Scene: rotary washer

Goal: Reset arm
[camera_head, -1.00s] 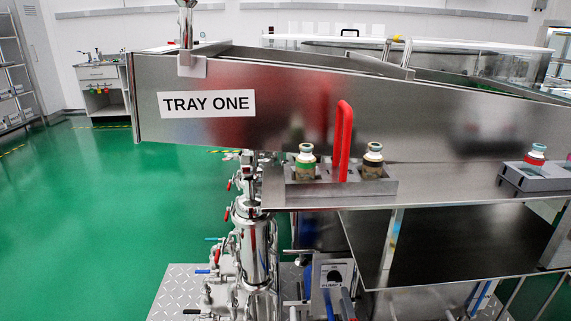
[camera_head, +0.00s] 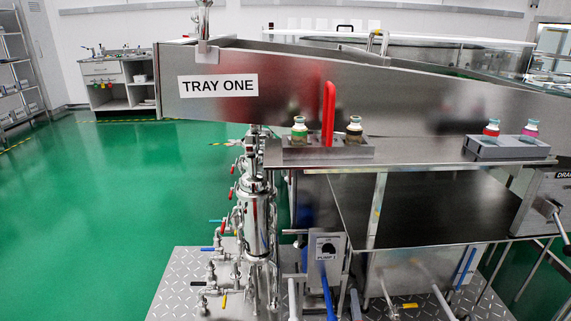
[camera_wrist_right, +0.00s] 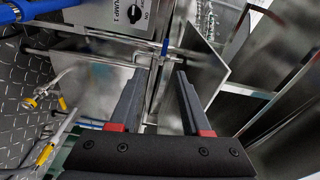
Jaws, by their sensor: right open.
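My right gripper (camera_wrist_right: 160,76) shows in the right wrist view with its two dark fingers apart and nothing between them. It points towards the metal frame and panels of the washer's lower part. I cannot make out either gripper in the head view, and my left gripper is in no view. In the head view the steel washer tray marked TRAY ONE (camera_head: 217,86) spans the upper middle, with a red handle (camera_head: 329,112) upright in front of it.
A grey rack (camera_head: 300,153) with two vials stands on the steel shelf by the handle. Another rack (camera_head: 508,150) with two vials stands further right. Pipes with valves (camera_head: 258,225) and a pump box (camera_head: 328,258) are below. Green floor (camera_head: 120,210) is clear at left.

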